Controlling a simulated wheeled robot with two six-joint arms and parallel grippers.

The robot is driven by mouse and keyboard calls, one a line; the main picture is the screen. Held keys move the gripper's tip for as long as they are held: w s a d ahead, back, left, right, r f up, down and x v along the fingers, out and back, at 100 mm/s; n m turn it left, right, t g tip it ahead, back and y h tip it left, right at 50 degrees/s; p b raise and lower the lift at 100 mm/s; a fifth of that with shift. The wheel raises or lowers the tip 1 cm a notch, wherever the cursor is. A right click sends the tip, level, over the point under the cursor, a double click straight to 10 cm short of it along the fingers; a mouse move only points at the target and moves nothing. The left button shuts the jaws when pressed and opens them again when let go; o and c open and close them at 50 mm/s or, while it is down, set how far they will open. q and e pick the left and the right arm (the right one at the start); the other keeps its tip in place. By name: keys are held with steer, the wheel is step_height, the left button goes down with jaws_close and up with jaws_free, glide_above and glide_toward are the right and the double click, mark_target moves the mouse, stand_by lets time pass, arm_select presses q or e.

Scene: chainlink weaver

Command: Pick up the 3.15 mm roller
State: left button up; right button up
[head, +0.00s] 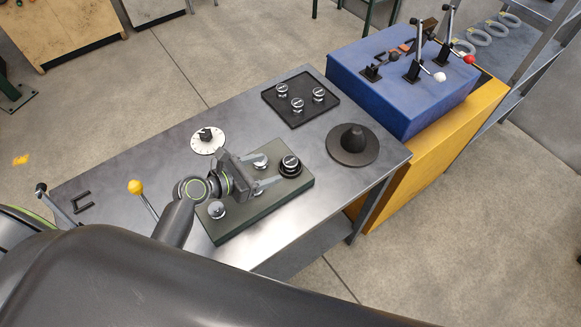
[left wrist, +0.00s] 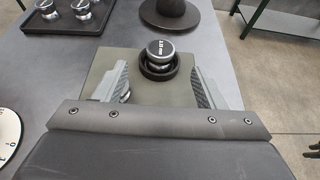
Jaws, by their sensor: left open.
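A silver roller with a black label on its top (head: 291,161) sits in a round black holder (head: 290,170) at the right end of a dark green mat. In the left wrist view this roller (left wrist: 161,50) stands upright in its holder (left wrist: 159,68), ahead of and between my fingers. The label is too small to read for certain as 3.15 mm. My left gripper (head: 272,172) is open over the mat, its fingers pointing at the holder, and nothing is between them. Another roller (head: 260,160) is partly hidden by a finger, and one more (head: 217,210) stands at the mat's near left. My right gripper is not in view.
A black tray (head: 272,97) with three rollers lies behind the mat. A dark cone-shaped piece (head: 352,142) stands to the right. A white dial (head: 207,141) and a yellow-knobbed lever (head: 136,187) are to the left. A blue box with levers (head: 390,85) stands beyond the grey table.

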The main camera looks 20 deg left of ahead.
mark_target(291, 160)
arm_select(q)
steer(key=x, duration=0.2)
steer(key=b+x, duration=0.1)
steer(key=shift+w+f, duration=0.3)
steer(key=shift+w, duration=0.1)
steer(key=shift+d+b, duration=0.15)
steer(key=shift+b, duration=0.15)
steer(key=b+x, duration=0.3)
steer(key=x, duration=0.1)
steer(key=shift+s+d+b, duration=0.1)
steer(key=shift+b, duration=0.25)
steer(key=shift+w+d+f+b, duration=0.1)
steer(key=shift+w+d+b, duration=0.25)
steer(key=shift+w+d, duration=0.05)
steer(key=shift+w, duration=0.1)
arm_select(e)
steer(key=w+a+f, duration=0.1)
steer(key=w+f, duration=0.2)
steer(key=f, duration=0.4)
arm_select(q)
steer(key=shift+c, duration=0.4)
steer(key=c, duration=1.2)
steer(key=shift+c, duration=0.2)
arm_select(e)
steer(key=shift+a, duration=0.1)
